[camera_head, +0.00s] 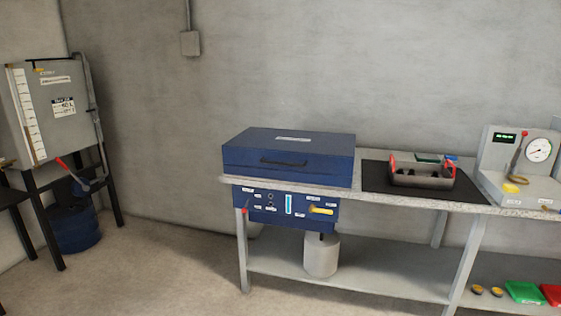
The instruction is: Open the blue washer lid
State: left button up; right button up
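The blue washer lid (315,146) is a boxy cover on the left end of the workbench. It looks closed, lying flat, with a dark handle (284,162) on its front face and a pale label on top. The blue washer front panel (262,206) hangs below the bench top, with small labels, knobs, a light-blue strip and a yellow handle (321,211). Neither of my grippers is in view.
The workbench (385,212) holds a black mat (375,177) with a metal tray with red handles (421,174), and a gauge unit (521,165). A white container (321,256) stands on the lower shelf. A grey tank (52,112) stands at left. Floor in front is clear.

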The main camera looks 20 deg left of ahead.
aim_at(325, 153)
jog(key=u, duration=0.5)
jog(key=i, duration=0.45)
jog(key=u, duration=0.95)
jog(key=i, duration=0.95)
jog(key=z, duration=0.15)
